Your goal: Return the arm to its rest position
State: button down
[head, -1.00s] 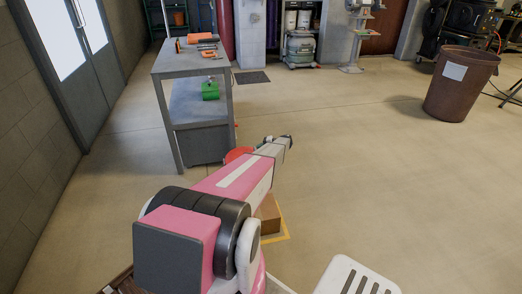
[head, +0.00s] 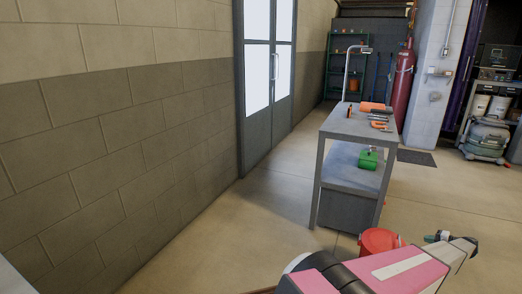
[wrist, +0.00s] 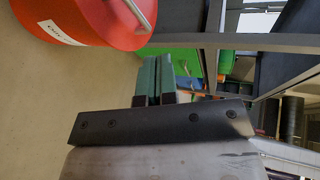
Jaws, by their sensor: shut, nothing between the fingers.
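My arm, pink and white, reaches from the bottom right of the head view toward the right. My gripper (head: 437,237) is at its far end, small in the head view, just right of a red bucket (head: 379,242). In the wrist view my gripper (wrist: 158,97) shows as two dark green fingers pressed side by side, shut and empty. The red bucket (wrist: 95,22) with a white label is at the upper left of the wrist view, apart from the fingers.
A grey metal table (head: 350,126) holds orange tools, with a green object (head: 367,160) on its lower shelf. A block wall (head: 120,140) and grey double doors (head: 268,85) stand to the left. A red cylinder (head: 404,75) stands behind. Floor between wall and table is clear.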

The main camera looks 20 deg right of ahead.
jog(key=w+a+r+n+g, duration=0.25)
jog(key=w+a, duration=0.45)
jog(key=a, duration=0.8)
jog(key=w+a+r+n+g, duration=0.1)
jog(key=w+a+r+g, duration=0.15)
jog(key=w+a, duration=0.85)
jog(key=w+a+r+n+g, duration=0.1)
jog(key=w+a+n+g, duration=0.2)
jog(key=a, duration=1.6)
jog(key=s+a+r+n+g+h, duration=0.1)
jog(key=a+r+g, duration=0.1)
jog(key=a, duration=0.9)
jog(key=a+r+n+g+h, duration=0.1)
jog(key=a+r+g, duration=0.1)
jog(key=a, duration=0.8)
jog(key=s+a+r+n+h, duration=0.2)
jog(key=s+a, duration=0.3)
jog(key=a, duration=0.5)
jog(key=s+a+r+n+h, duration=0.2)
jog(key=s+a+r+n, duration=0.1)
jog(key=a, duration=0.8)
jog(key=shift+s+a+r, duration=0.15)
jog(key=shift+s+r, duration=0.4)
jog(key=shift+s, duration=0.35)
